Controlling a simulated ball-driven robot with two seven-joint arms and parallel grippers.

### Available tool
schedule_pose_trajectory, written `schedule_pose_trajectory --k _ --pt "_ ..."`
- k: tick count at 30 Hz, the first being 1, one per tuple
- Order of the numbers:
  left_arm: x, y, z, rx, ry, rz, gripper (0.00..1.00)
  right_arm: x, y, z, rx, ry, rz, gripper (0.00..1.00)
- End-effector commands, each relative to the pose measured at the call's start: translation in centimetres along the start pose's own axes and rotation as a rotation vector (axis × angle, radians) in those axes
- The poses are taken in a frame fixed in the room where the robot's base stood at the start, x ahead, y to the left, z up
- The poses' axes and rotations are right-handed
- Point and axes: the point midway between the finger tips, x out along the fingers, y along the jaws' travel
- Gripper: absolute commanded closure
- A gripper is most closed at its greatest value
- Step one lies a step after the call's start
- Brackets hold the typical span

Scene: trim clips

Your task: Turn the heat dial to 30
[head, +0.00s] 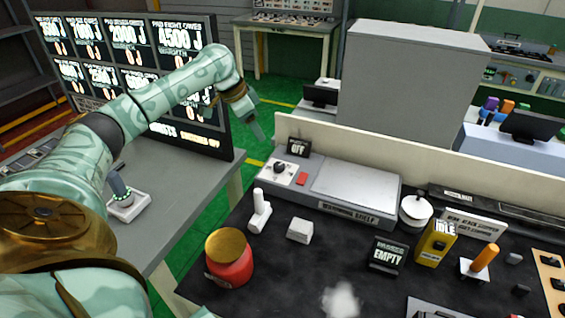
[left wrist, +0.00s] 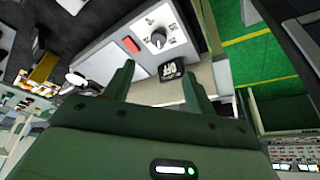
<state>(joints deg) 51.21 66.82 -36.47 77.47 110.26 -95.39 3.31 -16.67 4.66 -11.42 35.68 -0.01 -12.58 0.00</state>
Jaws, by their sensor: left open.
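The heat dial (head: 280,167) is a dark round knob on a white face, on the left end of a grey heating unit (head: 355,185). In the left wrist view the dial (left wrist: 157,39) shows with a pale pointer line; its marks are too small to read. A small black display (head: 298,148) behind it reads OFF; it also shows in the left wrist view (left wrist: 171,70). My left gripper (head: 257,130) is above and behind the dial, apart from it. In the left wrist view its jaws (left wrist: 159,75) are open and empty. My right gripper is out of view.
A red button (head: 302,178) sits beside the dial. A low cream wall (head: 370,150) runs behind the unit. A white upright handle (head: 260,210), a white block (head: 300,230) and a red jar with a gold lid (head: 230,262) stand in front on the dark bench.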

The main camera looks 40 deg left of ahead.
Motion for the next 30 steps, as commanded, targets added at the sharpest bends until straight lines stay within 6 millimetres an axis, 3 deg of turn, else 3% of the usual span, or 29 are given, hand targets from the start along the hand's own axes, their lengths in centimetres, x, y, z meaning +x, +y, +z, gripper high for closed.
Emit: schedule_pose_trajectory --k 6,12,18,24,30 --pt "5.0 0.3 0.1 0.002 -0.002 0.007 0.45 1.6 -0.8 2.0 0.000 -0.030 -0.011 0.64" --pt "10.3 0.2 0.1 0.002 -0.003 0.005 0.45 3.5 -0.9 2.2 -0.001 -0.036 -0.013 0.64" --pt "14.1 0.3 0.1 0.003 -0.003 0.004 0.45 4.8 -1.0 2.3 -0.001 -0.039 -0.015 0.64" --pt "15.7 0.2 0.0 0.004 -0.002 0.002 0.45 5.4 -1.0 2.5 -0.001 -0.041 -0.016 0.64" --pt "15.8 0.2 -0.1 0.004 -0.001 0.001 0.45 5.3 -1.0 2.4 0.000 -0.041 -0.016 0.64"
